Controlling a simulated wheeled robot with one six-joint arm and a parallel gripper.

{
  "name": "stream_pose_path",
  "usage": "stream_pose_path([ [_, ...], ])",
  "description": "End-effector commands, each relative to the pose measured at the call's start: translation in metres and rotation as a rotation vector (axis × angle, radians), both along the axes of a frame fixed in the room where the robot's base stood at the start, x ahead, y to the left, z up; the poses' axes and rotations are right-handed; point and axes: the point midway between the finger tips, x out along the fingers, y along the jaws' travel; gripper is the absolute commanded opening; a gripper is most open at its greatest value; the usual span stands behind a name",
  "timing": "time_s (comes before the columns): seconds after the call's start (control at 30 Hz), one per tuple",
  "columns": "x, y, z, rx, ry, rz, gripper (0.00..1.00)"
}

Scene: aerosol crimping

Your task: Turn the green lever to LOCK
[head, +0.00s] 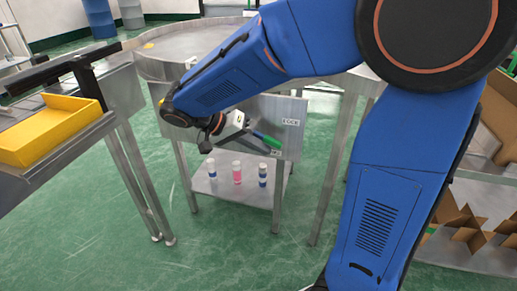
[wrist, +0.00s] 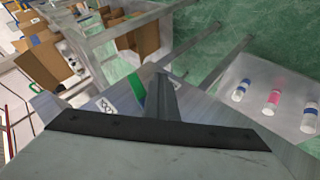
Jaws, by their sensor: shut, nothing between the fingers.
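The green lever (head: 267,140) is on the front metal panel of the round-topped machine, its handle slanting down to the right. A white LOCK label (head: 290,121) is on the panel above and right of the handle. A second label (head: 276,153) below it is partly hidden. My gripper (head: 245,131) is at the panel, close to the lever's left end. In the wrist view my gripper's grey fingers (wrist: 160,90) are shut and empty, with the green lever (wrist: 137,88) just to their left. I cannot tell whether they touch. A label (wrist: 105,106) shows left of the lever.
Small bottles (head: 237,173) stand on the machine's lower shelf (head: 205,185). A yellow tray (head: 45,130) is on a bench at left. Cardboard boxes (head: 472,226) are on a rack at right. The green floor in front is clear.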

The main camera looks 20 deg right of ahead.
Motion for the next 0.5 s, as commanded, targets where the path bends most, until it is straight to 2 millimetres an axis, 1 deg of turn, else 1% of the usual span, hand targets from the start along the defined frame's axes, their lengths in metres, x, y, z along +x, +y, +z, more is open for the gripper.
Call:
stream_pose_path([
  [0.03,-0.0053,-0.0046,-0.002,-0.006,0.011,-0.009,0.0],
  [0.23,-0.0076,-0.0074,0.0012,-0.01,0.014,-0.012,0.0],
  [0.5,-0.0096,-0.0101,0.005,-0.074,0.066,-0.013,0.0],
])
